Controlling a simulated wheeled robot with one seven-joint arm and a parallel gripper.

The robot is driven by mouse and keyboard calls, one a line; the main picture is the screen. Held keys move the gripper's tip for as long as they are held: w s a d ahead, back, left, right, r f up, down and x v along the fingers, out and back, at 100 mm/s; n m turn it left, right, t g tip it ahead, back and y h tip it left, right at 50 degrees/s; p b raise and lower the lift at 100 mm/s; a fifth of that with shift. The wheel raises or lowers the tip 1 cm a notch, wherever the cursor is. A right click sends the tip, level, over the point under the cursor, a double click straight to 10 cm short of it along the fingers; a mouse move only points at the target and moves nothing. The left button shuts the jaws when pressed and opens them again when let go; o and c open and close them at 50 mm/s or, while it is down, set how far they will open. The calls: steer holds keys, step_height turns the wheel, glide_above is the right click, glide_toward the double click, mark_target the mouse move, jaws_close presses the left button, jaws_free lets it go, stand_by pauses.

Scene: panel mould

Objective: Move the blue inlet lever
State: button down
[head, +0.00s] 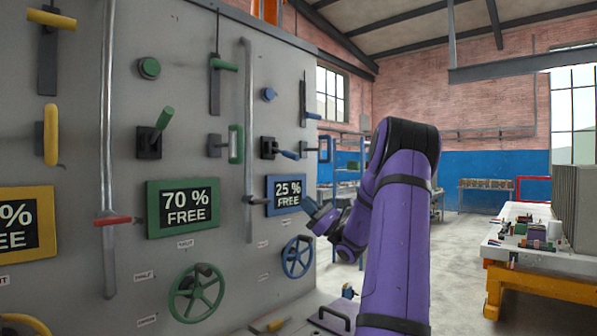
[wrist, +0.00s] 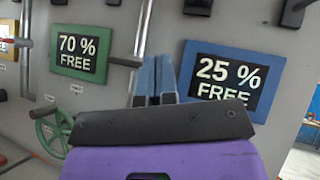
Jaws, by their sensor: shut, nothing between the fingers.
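Which blue part is the inlet lever cannot be read, as the small labels are too small. A blue-grey lever (head: 258,201) lies level across the pipe left of the blue 25 % FREE display. A blue-handled lever (head: 287,154) on a black base sits above the display, and another blue handle (head: 312,116) sticks out from a slot plate higher up. My gripper (head: 314,210) is in front of the panel, just right of the display. In the wrist view its blue fingers (wrist: 153,78) are together and empty, between the two displays.
A blue handwheel (head: 297,257) is below my gripper, and a green handwheel (head: 196,293) is to its left. The green 70 % FREE display (head: 183,207) and upright pipes stand out from the panel. A cluttered workbench (head: 540,262) is at the right, with open floor between.

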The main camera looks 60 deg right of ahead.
steer(key=s+d+f+m+t+h, duration=0.1)
steer(key=s+d+m+t+h, duration=0.15)
steer(key=m+h, duration=0.2)
steer(key=s+d+r+x, duration=0.1)
steer(key=s+x, duration=0.1)
steer(key=x, duration=1)
steer(key=shift+w+a+r+h, duration=0.3)
steer(key=shift+r+h, duration=0.15)
steer(key=shift+r, duration=0.2)
steer(key=shift+r, duration=0.15)
step_height(320, 180, up, 12)
steer(key=m+g+h, duration=0.2)
steer(key=g, duration=0.6)
steer(key=shift+s, duration=0.4)
steer(key=shift+r, duration=0.1)
